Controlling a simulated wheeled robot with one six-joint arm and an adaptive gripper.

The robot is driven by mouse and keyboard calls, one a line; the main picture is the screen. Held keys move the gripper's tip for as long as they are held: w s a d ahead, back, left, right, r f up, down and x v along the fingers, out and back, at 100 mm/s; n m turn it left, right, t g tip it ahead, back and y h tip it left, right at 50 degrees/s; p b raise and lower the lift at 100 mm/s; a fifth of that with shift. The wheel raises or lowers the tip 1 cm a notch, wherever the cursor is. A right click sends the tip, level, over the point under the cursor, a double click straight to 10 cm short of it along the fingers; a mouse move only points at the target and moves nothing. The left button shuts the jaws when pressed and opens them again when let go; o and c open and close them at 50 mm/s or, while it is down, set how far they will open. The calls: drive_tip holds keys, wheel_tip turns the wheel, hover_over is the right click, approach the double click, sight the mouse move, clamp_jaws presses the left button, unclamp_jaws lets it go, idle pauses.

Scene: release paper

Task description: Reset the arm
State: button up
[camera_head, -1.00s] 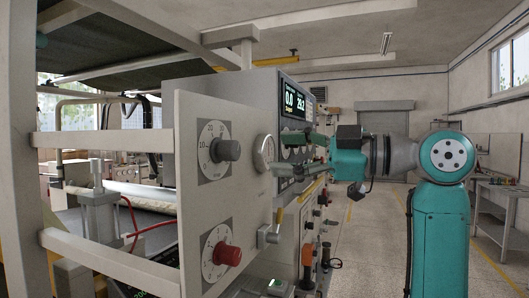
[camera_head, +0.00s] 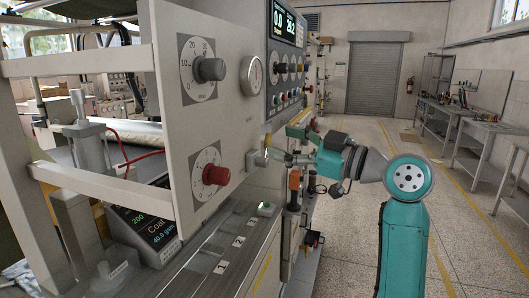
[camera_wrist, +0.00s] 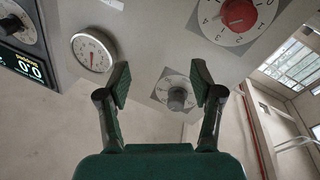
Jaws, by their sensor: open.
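My gripper (camera_head: 287,145) is open and empty, to the right of the machine's front panel (camera_head: 225,140). In the head view it appears close to a small silver lever (camera_head: 258,158); I cannot tell whether they touch. In the wrist view the two green fingers of my gripper (camera_wrist: 160,82) are spread wide. A grey knob on a dial (camera_wrist: 177,98) shows beyond the gap between them. A red knob (camera_wrist: 239,14) is at the upper right and a round gauge (camera_wrist: 93,52) at the left. The same grey knob (camera_head: 210,69), red knob (camera_head: 215,175) and gauge (camera_head: 252,75) show on the panel.
A display panel with several buttons (camera_head: 287,50) is on the machine's side. A ledge with switches (camera_head: 237,241) juts out below the panel. Workbenches (camera_head: 480,140) line the right wall. The floor (camera_head: 345,215) between them is open, up to a shutter door (camera_head: 376,80).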

drive_tip(key=s+d+f+m+t+h, duration=0.15)
drive_tip(key=f+m, duration=0.25)
drive_tip(key=f, duration=0.7)
drive_tip(key=s+d+f+m+t+h, duration=0.1)
drive_tip(key=d+f+m+t+h, duration=0.15)
drive_tip(key=f, duration=0.75)
drive_tip(key=s+d+f+m+t+h, duration=0.1)
drive_tip(key=d+f+m+t+h, duration=0.3)
drive_tip(key=f, duration=0.7)
drive_tip(key=s+f+m+g+h, duration=0.2)
drive_tip(key=s+f+m+h, duration=0.15)
drive_tip(key=s+f, duration=0.55)
drive_tip(key=s+d+f+m+h, duration=0.1)
drive_tip(key=s+d+f+h, duration=0.1)
drive_tip(key=s+f, duration=0.5)
drive_tip(key=s+d+f+m+h, duration=0.15)
drive_tip(key=s+f, duration=0.25)
drive_tip(key=s, duration=0.6)
drive_tip(key=s+d+r, duration=0.1)
drive_tip(key=s+r, duration=0.1)
drive_tip(key=s, duration=0.9)
drive_tip(key=s+d+r+g+h, duration=0.1)
drive_tip(key=s+r, duration=0.1)
drive_tip(key=s, duration=0.9)
drive_tip(key=shift+s+r, duration=0.35)
drive_tip(key=shift+r, duration=0.05)
drive_tip(key=shift+d+n, duration=0.1)
drive_tip(key=shift+n, duration=0.15)
